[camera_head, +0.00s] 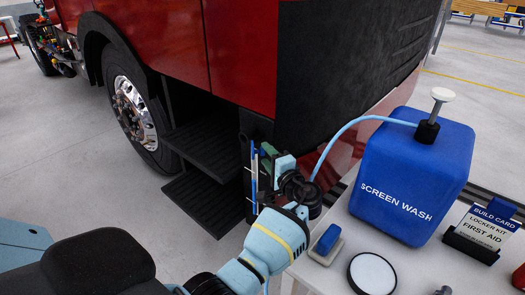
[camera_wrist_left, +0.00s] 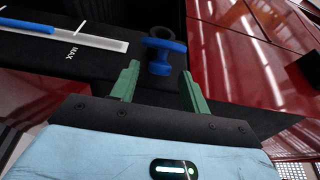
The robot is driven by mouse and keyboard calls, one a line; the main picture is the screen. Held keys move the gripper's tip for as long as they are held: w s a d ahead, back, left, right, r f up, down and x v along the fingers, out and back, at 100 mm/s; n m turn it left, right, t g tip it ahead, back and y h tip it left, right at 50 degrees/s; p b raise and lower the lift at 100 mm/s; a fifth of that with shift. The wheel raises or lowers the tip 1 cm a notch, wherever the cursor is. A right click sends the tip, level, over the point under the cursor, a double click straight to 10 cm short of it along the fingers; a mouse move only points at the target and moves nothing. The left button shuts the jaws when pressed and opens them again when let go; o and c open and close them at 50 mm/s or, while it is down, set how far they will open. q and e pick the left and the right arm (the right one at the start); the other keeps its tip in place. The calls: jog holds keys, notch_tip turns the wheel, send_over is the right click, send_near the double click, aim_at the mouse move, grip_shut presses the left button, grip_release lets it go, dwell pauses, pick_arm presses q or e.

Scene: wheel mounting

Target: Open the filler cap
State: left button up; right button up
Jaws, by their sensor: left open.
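The blue filler cap (camera_wrist_left: 166,48), a T-shaped piece, shows in the left wrist view on the black panel, with a black ring (camera_wrist_left: 162,32) just behind it. My left gripper (camera_wrist_left: 160,69) is open, its two green fingers apart on either side of the near end of the cap; I see no clear contact. In the head view my left gripper (camera_head: 269,153) is at the dark lower corner of the red truck, and the cap is hidden there. A level gauge (camera_wrist_left: 75,33) with a blue bar and the word MAX lies left of the cap. My right gripper is not in view.
A blue screen wash container (camera_head: 412,175) with a pump and a light-blue hose (camera_head: 345,132) stands on the white table (camera_head: 325,276). A blue-and-grey block (camera_head: 327,243), a round black-rimmed disc (camera_head: 372,273) and a card holder (camera_head: 483,233) are also there. Black steps (camera_head: 208,145) lie left of my gripper.

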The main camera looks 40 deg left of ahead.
aim_at(264, 153)
pick_arm(q)
jog(key=shift+x, duration=1.7)
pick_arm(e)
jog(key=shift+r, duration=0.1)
